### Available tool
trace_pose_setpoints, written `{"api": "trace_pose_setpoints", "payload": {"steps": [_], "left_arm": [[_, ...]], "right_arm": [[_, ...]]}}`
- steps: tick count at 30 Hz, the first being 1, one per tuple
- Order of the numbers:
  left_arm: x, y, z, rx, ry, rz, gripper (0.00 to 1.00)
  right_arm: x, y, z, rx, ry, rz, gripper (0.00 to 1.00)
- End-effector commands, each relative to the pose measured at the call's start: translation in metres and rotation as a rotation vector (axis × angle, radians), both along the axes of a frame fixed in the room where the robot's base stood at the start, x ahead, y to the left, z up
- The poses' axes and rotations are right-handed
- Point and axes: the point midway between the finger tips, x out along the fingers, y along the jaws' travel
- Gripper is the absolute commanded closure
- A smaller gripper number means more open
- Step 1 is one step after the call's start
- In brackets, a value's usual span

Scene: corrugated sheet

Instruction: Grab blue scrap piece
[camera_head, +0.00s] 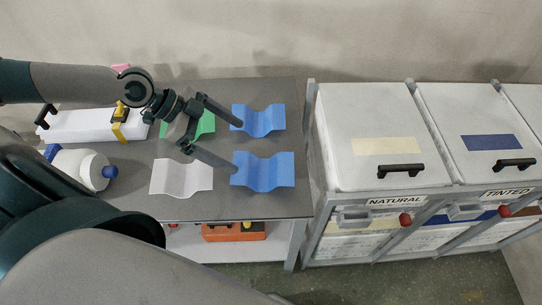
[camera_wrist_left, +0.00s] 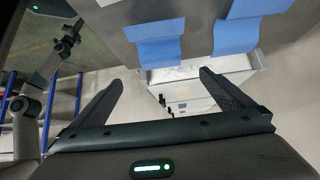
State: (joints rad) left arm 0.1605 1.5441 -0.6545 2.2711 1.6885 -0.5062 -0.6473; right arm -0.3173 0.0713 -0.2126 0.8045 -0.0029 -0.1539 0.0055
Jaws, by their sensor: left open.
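Two wavy blue scrap pieces lie on the right part of the grey table, the far one (camera_head: 265,120) and the near one (camera_head: 270,172). In the left wrist view they show as blue patches at the top, one on the left (camera_wrist_left: 155,45) and one on the right (camera_wrist_left: 235,35). My left gripper (camera_head: 237,146) is open and empty. Its fingers point right, with tips by the left edges of the two blue pieces. A small arm end (camera_wrist_left: 68,38) in the left wrist view looks like my right gripper; its jaws are unclear.
A white wavy piece (camera_head: 180,180) and a green one (camera_head: 205,122) lie left of the blue pieces; the gripper partly covers the green one. Lidded bins marked NATURAL (camera_head: 380,135) and TINTED (camera_head: 490,145) stand right of the table (camera_head: 240,207). An orange case (camera_head: 235,232) sits below.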

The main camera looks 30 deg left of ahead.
Motion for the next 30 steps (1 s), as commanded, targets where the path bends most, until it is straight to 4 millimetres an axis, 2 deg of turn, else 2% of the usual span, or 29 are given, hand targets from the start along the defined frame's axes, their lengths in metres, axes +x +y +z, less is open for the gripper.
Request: {"api": "trace_pose_setpoints", "payload": {"steps": [17,26,30], "left_arm": [[0.002,-0.002,-0.002,-0.002,-0.001,0.0,0.0],[0.01,-0.02,-0.019,-0.004,-0.001,0.0,0.0],[0.016,-0.03,-0.03,-0.004,-0.002,0.0,0.0]], "right_arm": [[-0.003,-0.001,0.0,-0.002,0.007,0.0,1.0],[-0.018,-0.006,0.0,-0.012,0.043,-0.001,1.0],[-0.031,-0.01,0.0,-0.019,0.073,-0.001,1.0]]}}
